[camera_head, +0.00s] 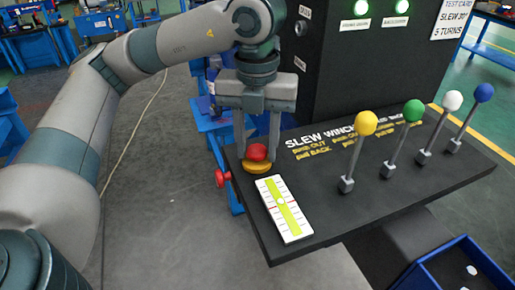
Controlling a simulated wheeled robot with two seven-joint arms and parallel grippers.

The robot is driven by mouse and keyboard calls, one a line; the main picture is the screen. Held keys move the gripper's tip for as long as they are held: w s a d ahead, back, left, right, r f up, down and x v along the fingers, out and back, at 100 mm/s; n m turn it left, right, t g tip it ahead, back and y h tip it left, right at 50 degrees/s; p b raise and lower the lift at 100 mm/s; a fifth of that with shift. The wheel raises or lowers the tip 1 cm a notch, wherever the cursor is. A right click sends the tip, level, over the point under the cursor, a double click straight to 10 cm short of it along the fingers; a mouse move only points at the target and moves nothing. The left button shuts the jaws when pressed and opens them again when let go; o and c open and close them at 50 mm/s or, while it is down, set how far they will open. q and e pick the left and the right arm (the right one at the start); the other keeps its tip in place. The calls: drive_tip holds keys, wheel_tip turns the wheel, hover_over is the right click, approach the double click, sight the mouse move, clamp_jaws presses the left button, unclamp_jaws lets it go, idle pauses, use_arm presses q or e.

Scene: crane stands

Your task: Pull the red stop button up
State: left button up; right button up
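The red stop button (257,152) sits on a round yellow base (257,168) at the left corner of the black panel (400,205). My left gripper (257,150) comes down from above with its fingers pointing down. One finger stands to the left of the red button and one to the right. A small gap shows between each finger and the button, so the gripper looks open around it. My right gripper is not in view.
A white and yellow-green level gauge (284,208) lies just right of the button. Levers with yellow (366,123), green (413,110), white (453,100) and blue (484,92) knobs rise at the right. A blue bin (415,277) stands below right. A dark cabinet stands behind.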

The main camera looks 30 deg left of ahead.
sight(257, 148)
use_arm(q)
drive_tip(key=c, duration=0.4)
drive_tip(key=shift+c, duration=0.2)
drive_tip(key=shift+r, duration=0.65)
drive_tip(key=o, duration=0.9)
drive_tip(key=shift+r+p, duration=1.75)
drive_tip(key=shift+r, duration=1.75)
